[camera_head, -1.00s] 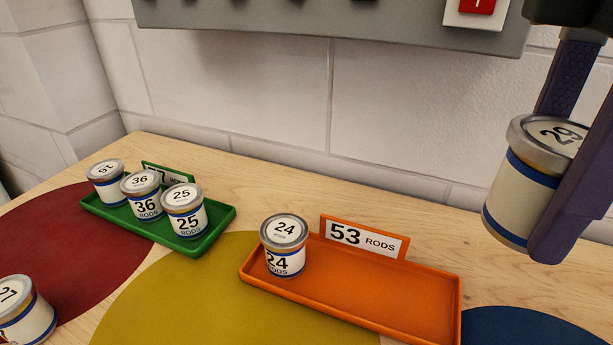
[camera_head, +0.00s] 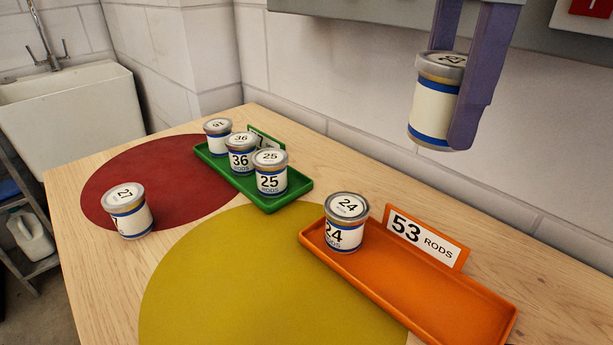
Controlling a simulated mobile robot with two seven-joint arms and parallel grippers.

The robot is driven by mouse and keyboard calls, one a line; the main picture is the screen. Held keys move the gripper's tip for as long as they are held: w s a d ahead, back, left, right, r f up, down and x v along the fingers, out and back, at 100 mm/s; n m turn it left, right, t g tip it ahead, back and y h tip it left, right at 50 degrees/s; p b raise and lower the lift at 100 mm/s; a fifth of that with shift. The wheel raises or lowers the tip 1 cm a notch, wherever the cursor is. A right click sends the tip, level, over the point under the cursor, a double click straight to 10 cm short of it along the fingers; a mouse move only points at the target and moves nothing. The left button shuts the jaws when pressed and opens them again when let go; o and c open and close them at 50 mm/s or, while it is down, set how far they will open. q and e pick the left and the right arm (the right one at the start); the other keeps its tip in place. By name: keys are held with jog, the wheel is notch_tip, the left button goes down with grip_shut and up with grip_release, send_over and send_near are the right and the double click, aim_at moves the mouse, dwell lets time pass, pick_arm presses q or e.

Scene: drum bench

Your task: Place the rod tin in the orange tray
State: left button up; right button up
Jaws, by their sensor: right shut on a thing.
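A rod tin (camera_head: 434,106) with a white label, blue bands and a grey lid is held by my right gripper (camera_head: 462,110). The gripper's purple fingers are shut on its sides, high above the table near the back wall. The lid number is hard to read now. The orange tray (camera_head: 470,318) lies below, with a card (camera_head: 423,239) reading 53 RODS at its back. A tin marked 24 (camera_head: 345,226) stands upright at the tray's left end; the tray's right part is empty. My left gripper is out of view.
A green tray (camera_head: 277,203) holds tins marked 36 (camera_head: 241,155), 25 (camera_head: 269,176) and a third (camera_head: 217,132). A tin marked 27 (camera_head: 129,211) stands on the red circle (camera_head: 165,170). The yellow circle (camera_head: 250,280) is clear. A sink (camera_head: 70,115) is beyond the table.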

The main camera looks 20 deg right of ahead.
notch_tip(320, 180, down, 20)
jog(key=b, duration=0.3)
jog(key=shift+r, duration=0.1)
jog(key=o, duration=1.4)
jog(key=shift+o, duration=0.2)
notch_tip(320, 180, up, 12)
jog(key=p, duration=0.1)
jog(key=shift+p, duration=0.35)
